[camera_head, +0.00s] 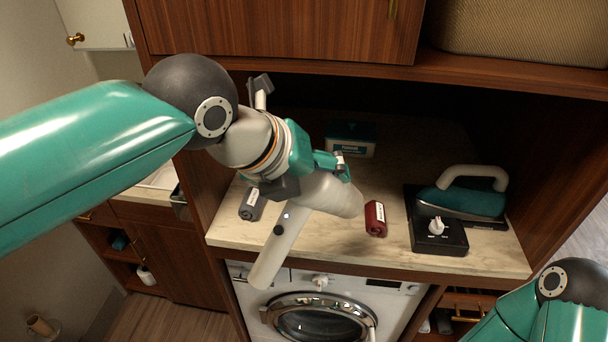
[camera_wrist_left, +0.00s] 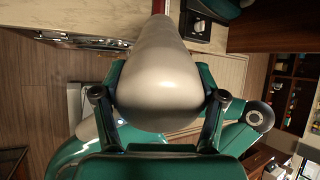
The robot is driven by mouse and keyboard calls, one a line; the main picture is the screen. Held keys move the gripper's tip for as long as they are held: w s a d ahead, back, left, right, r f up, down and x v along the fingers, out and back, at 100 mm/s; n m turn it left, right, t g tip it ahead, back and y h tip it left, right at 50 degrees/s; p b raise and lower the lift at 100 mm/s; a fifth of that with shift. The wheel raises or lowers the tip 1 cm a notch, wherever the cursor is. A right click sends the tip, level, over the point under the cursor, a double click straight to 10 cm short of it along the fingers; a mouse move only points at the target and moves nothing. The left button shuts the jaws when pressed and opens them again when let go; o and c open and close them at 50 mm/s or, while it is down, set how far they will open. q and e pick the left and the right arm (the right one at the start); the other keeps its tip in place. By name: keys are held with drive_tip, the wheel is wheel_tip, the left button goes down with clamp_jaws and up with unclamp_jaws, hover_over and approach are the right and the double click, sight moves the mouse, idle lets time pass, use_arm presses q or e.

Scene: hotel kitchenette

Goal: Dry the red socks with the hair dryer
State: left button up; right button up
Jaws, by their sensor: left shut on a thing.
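A pale grey hair dryer (camera_head: 325,194) is held by my left gripper (camera_head: 318,172) above the shelf's front edge. Its handle hangs down to the lower left and its barrel end points right. In the left wrist view the dryer (camera_wrist_left: 160,75) fills the space between the two fingers of the left gripper (camera_wrist_left: 160,105). The red socks (camera_head: 375,218) are a small rolled bundle with a white label. They lie on the marble-look top just right of the barrel end, apart from it. My right gripper is outside the frames; only part of its arm shows at bottom right.
A grey labelled roll (camera_head: 252,204) lies left of the dryer. A teal iron (camera_head: 464,198) and a black box with a white knob (camera_head: 437,233) stand at right. A teal-and-white box (camera_head: 350,143) stands behind. A washing machine (camera_head: 390,285) is below; wooden cabinet walls enclose the niche.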

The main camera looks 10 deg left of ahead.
use_arm(q)
drive_tip(key=shift+b+x, duration=1.05)
drive_tip(key=shift+x, duration=1.75)
drive_tip(key=shift+r, duration=0.1)
idle(5.1)
